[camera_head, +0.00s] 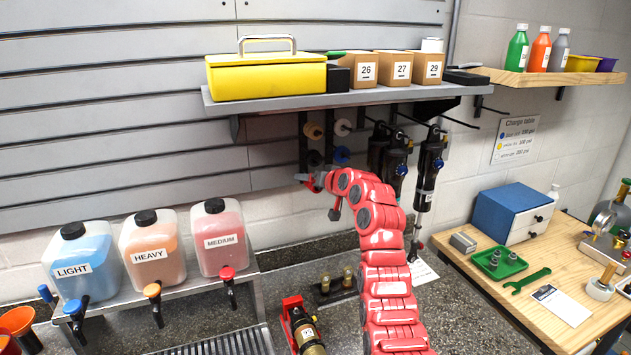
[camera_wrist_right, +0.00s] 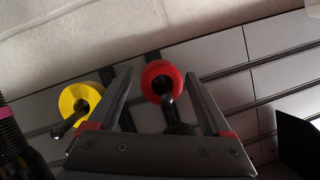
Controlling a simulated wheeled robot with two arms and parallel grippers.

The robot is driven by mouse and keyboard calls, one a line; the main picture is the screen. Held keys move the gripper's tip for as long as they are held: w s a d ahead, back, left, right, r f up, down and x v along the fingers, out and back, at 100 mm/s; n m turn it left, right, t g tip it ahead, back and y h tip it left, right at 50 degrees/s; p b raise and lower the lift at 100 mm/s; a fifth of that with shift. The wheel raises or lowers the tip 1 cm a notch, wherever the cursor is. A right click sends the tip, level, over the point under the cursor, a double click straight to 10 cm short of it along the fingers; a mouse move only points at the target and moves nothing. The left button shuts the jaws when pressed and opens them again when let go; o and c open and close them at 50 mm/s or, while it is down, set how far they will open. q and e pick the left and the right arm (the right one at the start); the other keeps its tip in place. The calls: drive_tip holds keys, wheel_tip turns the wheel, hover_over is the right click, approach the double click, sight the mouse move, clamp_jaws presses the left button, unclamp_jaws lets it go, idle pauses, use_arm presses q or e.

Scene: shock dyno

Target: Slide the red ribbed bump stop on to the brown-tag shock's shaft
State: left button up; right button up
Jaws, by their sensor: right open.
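The red ribbed bump stop (camera_wrist_right: 162,80) hangs on a dark wall peg in the right wrist view. My right gripper (camera_wrist_right: 159,74) is open, with one finger on each side of it and gaps showing. Several dark shocks (camera_head: 429,168) hang under the shelf to the right. Another shock (camera_head: 307,336) sits in a red holder on the bench. I cannot tell which shock has the brown tag. My left gripper is not in view.
A yellow bump stop (camera_wrist_right: 80,103) hangs beside the red one. Tan (camera_head: 313,131), white (camera_head: 342,127) and blue (camera_head: 342,155) bump stops hang above my right gripper. The shelf (camera_head: 345,98) overhangs them. Fluid jugs (camera_head: 148,250) stand at left; a wooden bench (camera_head: 480,290) is at right.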

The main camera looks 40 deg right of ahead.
clamp_jaws()
idle(0.7)
idle(1.2)
